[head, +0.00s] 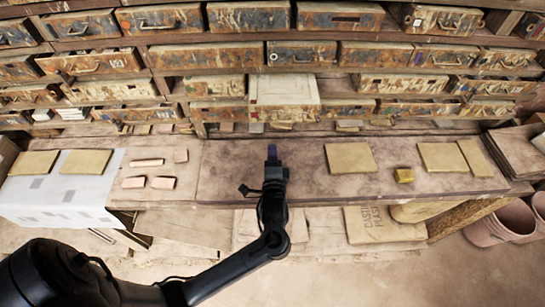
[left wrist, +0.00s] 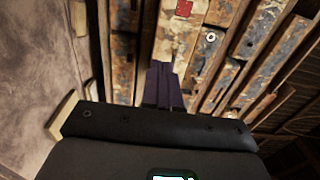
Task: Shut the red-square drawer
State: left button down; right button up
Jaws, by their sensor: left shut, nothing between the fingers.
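A red square (left wrist: 183,8) shows at the top of the left wrist view, on a worn drawer front (left wrist: 178,35). My right gripper is out of view.
The cabinet has rows of rusty drawers, several slightly out. The bench (head: 240,180) holds yellow tiles (head: 350,157), a small yellow block (head: 404,175), pinkish pieces (head: 147,163) and a white sheet (head: 60,195) at left. Bare bench surrounds my left gripper.

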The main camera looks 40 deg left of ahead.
aim_at(271, 120)
pick_arm(q)
jog(key=p+x, duration=0.1)
jog(key=x, duration=0.9)
jog(key=shift+w+a, duration=0.2)
jog(key=shift+a, duration=0.05)
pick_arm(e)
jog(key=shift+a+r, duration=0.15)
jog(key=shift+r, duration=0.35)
